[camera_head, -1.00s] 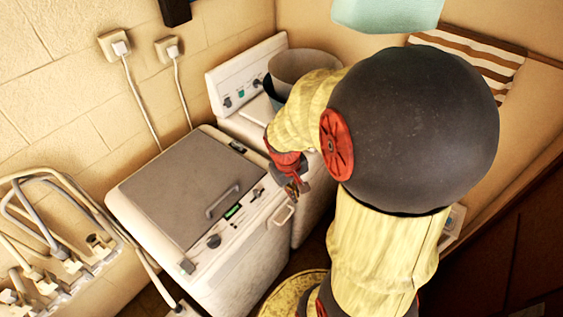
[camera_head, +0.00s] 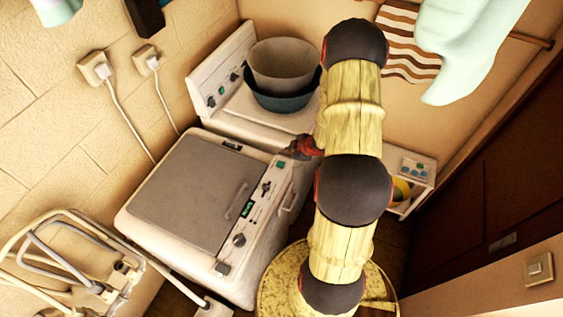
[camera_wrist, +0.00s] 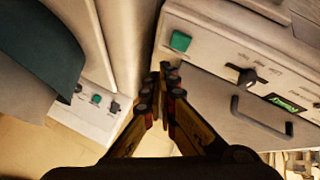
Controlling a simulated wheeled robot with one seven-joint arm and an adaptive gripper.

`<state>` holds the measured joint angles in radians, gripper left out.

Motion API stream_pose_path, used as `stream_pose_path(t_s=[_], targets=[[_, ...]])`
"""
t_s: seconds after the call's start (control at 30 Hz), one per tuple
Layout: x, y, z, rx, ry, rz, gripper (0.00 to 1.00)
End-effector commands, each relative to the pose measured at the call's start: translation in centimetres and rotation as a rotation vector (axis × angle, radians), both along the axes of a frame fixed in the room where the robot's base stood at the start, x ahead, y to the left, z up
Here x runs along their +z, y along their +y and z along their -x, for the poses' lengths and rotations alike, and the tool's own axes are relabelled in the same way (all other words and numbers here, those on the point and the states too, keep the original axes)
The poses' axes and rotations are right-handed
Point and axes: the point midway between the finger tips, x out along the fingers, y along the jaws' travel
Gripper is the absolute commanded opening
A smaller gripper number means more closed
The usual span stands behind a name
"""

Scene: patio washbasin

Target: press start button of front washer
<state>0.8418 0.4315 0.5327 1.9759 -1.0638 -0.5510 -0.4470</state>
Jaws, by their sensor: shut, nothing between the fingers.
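The front washer (camera_head: 185,190) is a white top-loader with a grey lid and a control strip along its right side. A green square button (camera_head: 281,164) sits at the far end of that strip, beyond a dark knob and the lit display. The button also shows in the wrist view (camera_wrist: 181,41), just right of and above the fingertips. My gripper (camera_head: 291,152) is at the washer's far right corner, close to the button. In the wrist view, my gripper (camera_wrist: 169,72) has its fingertips together, with nothing held. I cannot tell whether it touches the washer.
A second white washer (camera_head: 200,78) stands behind, carrying a grey basin (camera_head: 283,62) nested in a dark one (camera_head: 270,100). A narrow gap separates the washers. A metal rack (camera_head: 60,240) is at the left. A small white shelf (camera_head: 425,165) stands at the right.

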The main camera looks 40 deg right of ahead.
Motion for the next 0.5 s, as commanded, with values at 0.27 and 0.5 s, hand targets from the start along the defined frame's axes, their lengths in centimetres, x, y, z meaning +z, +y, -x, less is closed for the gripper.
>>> stream_pose_path(t_s=[0.27, 0.5], targets=[[2.5, 1.6, -2.7, 0.121, -0.135, 0.026, 0.0], [2.5, 1.5, -2.7, 0.125, -0.133, 0.032, 0.0]])
